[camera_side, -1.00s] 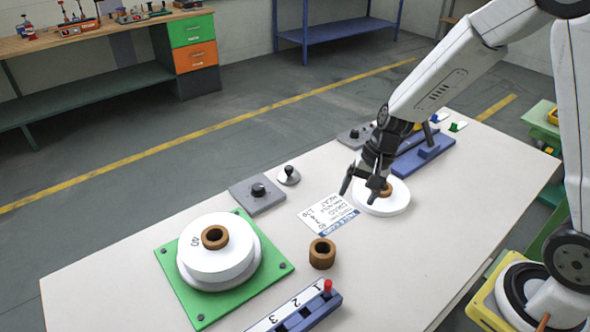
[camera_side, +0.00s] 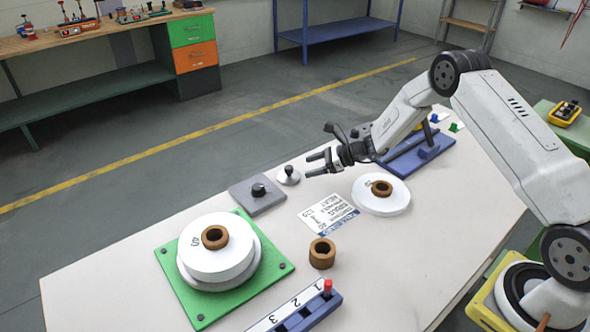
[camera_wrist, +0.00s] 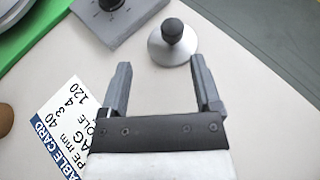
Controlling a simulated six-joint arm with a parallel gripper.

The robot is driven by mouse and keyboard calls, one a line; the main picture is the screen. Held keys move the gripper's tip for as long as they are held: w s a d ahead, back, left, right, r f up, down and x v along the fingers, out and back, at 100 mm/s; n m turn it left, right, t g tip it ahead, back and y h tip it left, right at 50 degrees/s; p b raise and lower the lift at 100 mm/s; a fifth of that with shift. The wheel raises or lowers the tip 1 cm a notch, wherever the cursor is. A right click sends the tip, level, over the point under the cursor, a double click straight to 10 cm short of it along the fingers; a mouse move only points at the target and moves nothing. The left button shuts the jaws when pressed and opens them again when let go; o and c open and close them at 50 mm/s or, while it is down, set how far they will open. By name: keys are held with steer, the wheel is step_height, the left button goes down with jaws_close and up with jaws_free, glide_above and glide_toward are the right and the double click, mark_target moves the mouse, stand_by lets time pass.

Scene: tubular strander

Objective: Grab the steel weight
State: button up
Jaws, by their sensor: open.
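The steel weight (camera_side: 289,177) is a small round silver piece with a black knob, standing on the pale table. In the wrist view the weight (camera_wrist: 173,45) lies just beyond the fingertips, a little right of the middle between them. My gripper (camera_side: 312,164) is open and empty, with its fingers pointing left toward the weight. In the wrist view my gripper (camera_wrist: 161,66) shows both fingers apart, with bare table between them.
A grey plate with a black knob (camera_side: 257,194) sits left of the weight. A printed card (camera_side: 328,217), a brown ring (camera_side: 322,254) and a white disc (camera_side: 381,200) lie nearby. A green plate (camera_side: 190,298) carries white discs. A numbered blue block (camera_side: 300,312) is at the front.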

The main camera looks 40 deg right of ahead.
mark_target(289, 167)
steer(key=shift+w+d+f+m+t, duration=0.2)
steer(key=shift+w+d+m+t, duration=0.2)
steer(key=shift+w+d+m, duration=0.1)
steer(key=shift+x, duration=1.3)
steer(key=shift+a, duration=0.1)
steer(key=shift+x, duration=2.55)
jaws_close()
